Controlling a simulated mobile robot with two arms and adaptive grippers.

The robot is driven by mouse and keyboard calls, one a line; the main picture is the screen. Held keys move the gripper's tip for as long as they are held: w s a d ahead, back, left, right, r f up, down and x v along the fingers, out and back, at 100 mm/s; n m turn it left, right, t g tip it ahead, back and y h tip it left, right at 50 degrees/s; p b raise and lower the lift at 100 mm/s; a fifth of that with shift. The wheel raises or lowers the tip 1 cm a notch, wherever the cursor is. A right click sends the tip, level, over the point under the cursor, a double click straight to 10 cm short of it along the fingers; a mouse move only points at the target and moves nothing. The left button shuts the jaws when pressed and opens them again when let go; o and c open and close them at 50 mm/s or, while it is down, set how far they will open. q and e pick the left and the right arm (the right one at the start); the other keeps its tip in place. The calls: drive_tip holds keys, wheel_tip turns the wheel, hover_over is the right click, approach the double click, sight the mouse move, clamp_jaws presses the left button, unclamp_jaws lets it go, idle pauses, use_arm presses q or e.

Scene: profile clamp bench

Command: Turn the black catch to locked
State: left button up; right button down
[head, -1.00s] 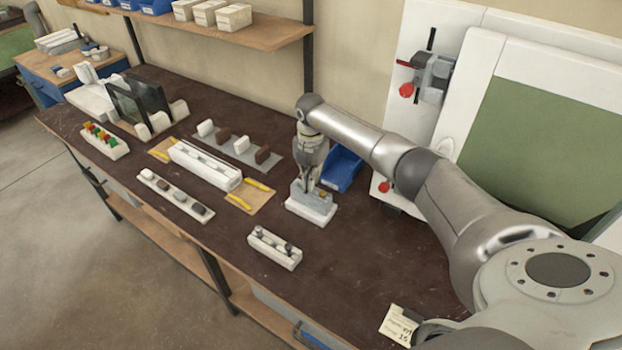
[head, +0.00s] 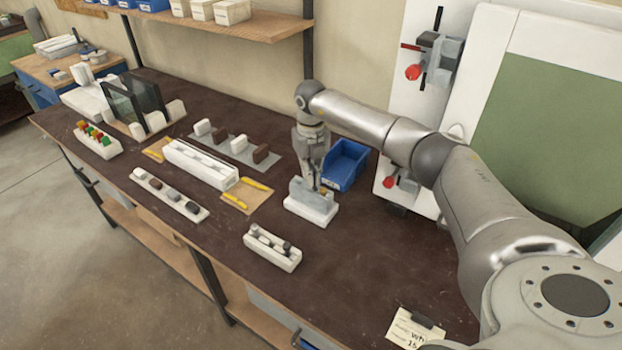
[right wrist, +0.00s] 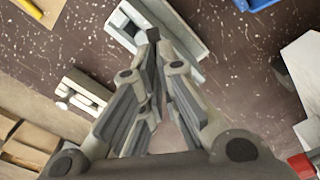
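My right gripper (head: 315,184) points down at a grey block (head: 299,188) on a white base (head: 312,210) on the dark bench. In the right wrist view the fingers (right wrist: 153,45) come close together over the fixture, which shows as a pale grey channel-like body (right wrist: 185,30). Whether the tips touch each other or hold something is unclear. I cannot make out the black catch for certain; the fingers cover part of the fixture. My left gripper is not in view.
A blue bin (head: 345,165) stands close behind the fixture. A white block with dark-topped pegs (head: 272,250) stands in front. A long white channel (head: 200,165) lies to the left. A panel with red knobs (head: 413,72) is at the right.

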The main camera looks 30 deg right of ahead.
drive_tip(key=n+b, duration=0.1)
drive_tip(key=n, duration=0.2)
drive_tip(key=shift+n+b, duration=0.3)
drive_tip(key=shift+b, duration=0.05)
drive_tip(key=shift+n+b, duration=0.5)
drive_tip(key=shift+n, duration=1)
drive_tip(key=c, duration=2.1)
unclamp_jaws()
drive_tip(key=o, duration=0.4)
drive_tip(key=shift+r, duration=0.1)
wheel_tip(320, 180, up, 12)
drive_tip(key=shift+f, duration=0.1)
